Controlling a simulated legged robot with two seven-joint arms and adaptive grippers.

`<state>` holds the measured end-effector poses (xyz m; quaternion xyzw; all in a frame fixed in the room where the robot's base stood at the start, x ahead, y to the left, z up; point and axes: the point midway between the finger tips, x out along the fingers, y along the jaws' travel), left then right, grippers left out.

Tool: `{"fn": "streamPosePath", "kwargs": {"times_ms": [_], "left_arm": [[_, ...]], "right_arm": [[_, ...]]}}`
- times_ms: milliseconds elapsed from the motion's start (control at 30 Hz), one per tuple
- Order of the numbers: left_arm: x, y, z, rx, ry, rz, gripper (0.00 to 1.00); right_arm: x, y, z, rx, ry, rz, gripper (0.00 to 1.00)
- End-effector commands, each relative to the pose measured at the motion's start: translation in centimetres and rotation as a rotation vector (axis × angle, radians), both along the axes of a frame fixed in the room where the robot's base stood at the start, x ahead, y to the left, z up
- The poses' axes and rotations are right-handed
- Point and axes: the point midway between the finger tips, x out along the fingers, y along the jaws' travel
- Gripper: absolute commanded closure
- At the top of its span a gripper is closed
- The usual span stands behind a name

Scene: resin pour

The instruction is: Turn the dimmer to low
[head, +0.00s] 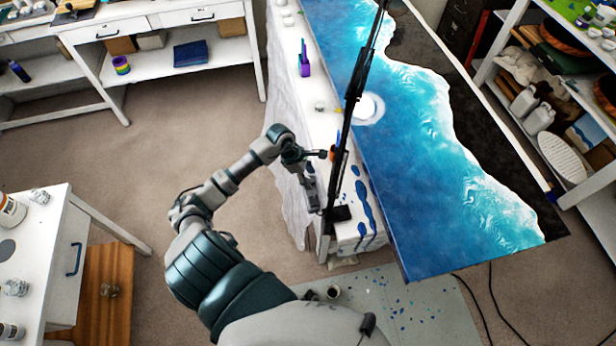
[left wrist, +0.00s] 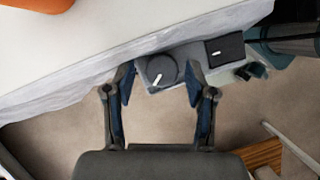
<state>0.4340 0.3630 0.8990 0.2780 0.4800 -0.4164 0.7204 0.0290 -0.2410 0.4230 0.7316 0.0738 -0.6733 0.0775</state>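The dimmer shows in the left wrist view as a grey box at the white table's edge. Its round dark knob (left wrist: 160,71) has a white pointer mark aimed to the lower left. Beside the knob is a black square part (left wrist: 225,49) with a small white mark. My left gripper (left wrist: 160,82) is open, with one finger on each side of the knob; I cannot tell whether either finger touches it. In the head view my left gripper (head: 308,172) is at the table's left edge, small and partly blended with the grey box. My right gripper is not in view.
A black pole (head: 350,110) rises close to my left gripper. A blue-and-white resin panel (head: 420,160) lies to its right. An orange cup (head: 338,154) and blue drips are on the white table. Open carpet (head: 190,120) lies to the left.

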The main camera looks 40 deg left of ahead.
Motion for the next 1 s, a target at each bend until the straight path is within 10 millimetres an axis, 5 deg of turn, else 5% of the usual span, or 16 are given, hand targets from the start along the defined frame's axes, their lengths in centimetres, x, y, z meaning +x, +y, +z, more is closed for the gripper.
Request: {"fn": "streamPosePath", "kwargs": {"times_ms": [367,800,1000], "left_arm": [[-0.2,0.3,0.6,0.000,0.001,-0.003,0.40],[-1.8,3.3,8.6,0.003,0.002,-0.002,0.40],[-2.1,4.0,10.6,0.001,0.004,-0.001,0.40]], "right_arm": [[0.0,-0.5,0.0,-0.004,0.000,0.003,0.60],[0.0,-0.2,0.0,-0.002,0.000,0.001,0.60],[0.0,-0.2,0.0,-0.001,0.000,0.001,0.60]]}}
